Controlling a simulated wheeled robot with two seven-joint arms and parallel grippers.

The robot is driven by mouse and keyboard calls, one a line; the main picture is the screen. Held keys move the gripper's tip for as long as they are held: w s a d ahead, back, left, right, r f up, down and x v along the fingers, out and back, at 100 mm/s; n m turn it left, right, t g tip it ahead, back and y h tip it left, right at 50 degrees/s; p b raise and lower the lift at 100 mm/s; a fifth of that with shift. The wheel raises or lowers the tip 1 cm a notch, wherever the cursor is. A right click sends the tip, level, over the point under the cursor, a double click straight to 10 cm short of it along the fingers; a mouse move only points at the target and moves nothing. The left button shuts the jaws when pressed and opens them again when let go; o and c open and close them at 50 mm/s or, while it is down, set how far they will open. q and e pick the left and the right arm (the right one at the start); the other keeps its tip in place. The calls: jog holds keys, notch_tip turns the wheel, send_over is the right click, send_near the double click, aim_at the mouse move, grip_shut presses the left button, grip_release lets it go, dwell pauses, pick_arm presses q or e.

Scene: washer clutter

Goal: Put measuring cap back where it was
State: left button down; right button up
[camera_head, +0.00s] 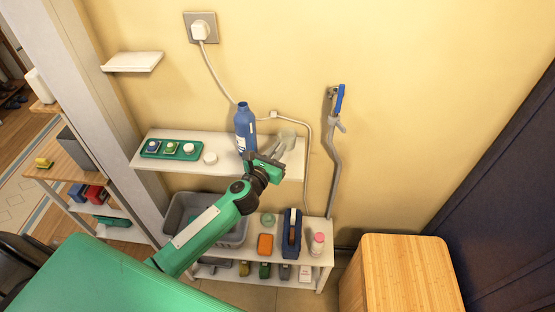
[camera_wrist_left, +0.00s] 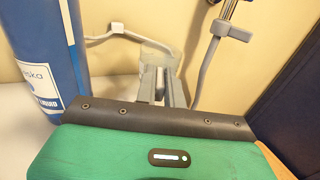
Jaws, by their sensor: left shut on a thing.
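My left gripper (camera_head: 284,150) is over the right end of the white wall shelf (camera_head: 228,168), just right of a blue bottle (camera_head: 245,127). The gripper is shut on a pale, see-through measuring cap (camera_head: 288,135). In the left wrist view the cap (camera_wrist_left: 155,54) shows dimly beyond the fingers (camera_wrist_left: 162,88), and its lower part is hidden by them. The bottle (camera_wrist_left: 47,55) stands upright at the left of that view, apart from the gripper. I cannot tell whether the cap touches the shelf. My right gripper is out of view.
A grey hose (camera_head: 334,165) hangs on the wall at right. Below are a grey basin (camera_head: 240,236) and a low rack (camera_head: 325,258) with several items.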

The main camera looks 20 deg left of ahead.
pick_arm(q)
jog(key=shift+f+b, duration=0.55)
jog(key=shift+f, duration=1.35)
jog(key=shift+f, duration=0.1)
jog(key=c, duration=1.5)
grip_release()
jog(key=shift+s, duration=0.15)
jog(key=s+a+b, duration=0.1)
jog(key=s+b, duration=0.1)
jog(key=s, duration=0.9)
jog(key=shift+s+a+b, duration=0.2)
jog(key=shift+s+b, duration=0.1)
jog(key=shift+s, duration=0.05)
